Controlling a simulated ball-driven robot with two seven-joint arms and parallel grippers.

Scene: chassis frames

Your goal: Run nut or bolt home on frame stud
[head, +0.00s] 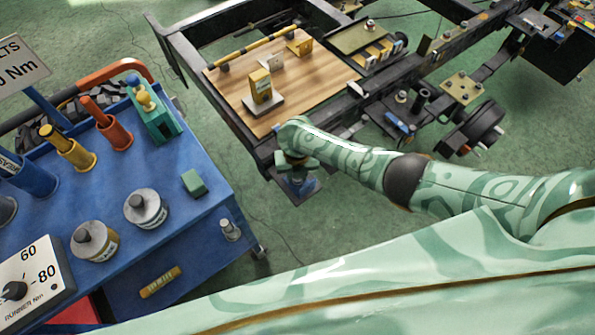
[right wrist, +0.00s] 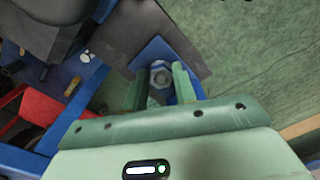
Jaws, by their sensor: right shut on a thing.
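My right gripper (right wrist: 161,72) has its two green fingers on either side of a grey metal nut or bolt head (right wrist: 159,78) and is shut on it. Below it lies a blue patch (right wrist: 150,51) on a dark frame plate (right wrist: 188,40). In the head view my right gripper (head: 297,172) points down at the frame's near corner bracket (head: 311,187), where blue also shows. The fingers and the held part are hidden there by the wrist. Whether the part sits on a stud, and its thread, cannot be seen. My left gripper is not in view.
The dark chassis frame (head: 221,98) carries a wooden board (head: 318,83) with small parts. A blue cart (head: 190,225) at left holds tool handles, a green fixture (head: 155,110), weights and a torque dial (head: 22,287). Green floor is open between cart and frame.

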